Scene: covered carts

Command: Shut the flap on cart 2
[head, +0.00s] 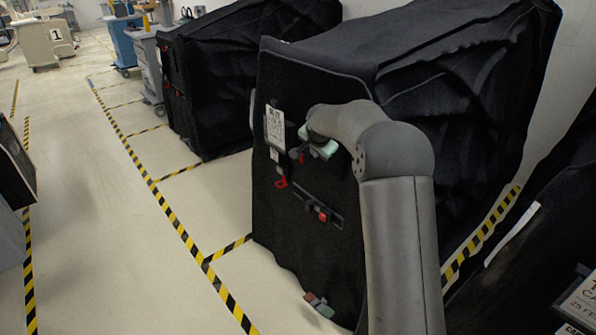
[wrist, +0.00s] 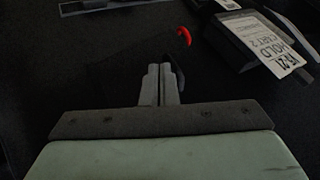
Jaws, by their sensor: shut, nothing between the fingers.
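Cart 2 stands under a black fabric cover (head: 300,235) in the middle of the head view. My gripper (head: 298,154) is at the upper front of this cover, just right of the tag. Its fingers (wrist: 161,70) are shut and empty, close to the black fabric. A red loop (wrist: 184,37) lies just beyond the fingertips. The flap's edges blend into the dark fabric, so I cannot tell how far it is open.
A strip with a red button (head: 322,214) is lower on the front. Another black-covered cart (head: 215,75) stands behind left, and a dark cover (head: 540,250) is close at right. Floor left of the cart is clear, with yellow-black tape (head: 180,236).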

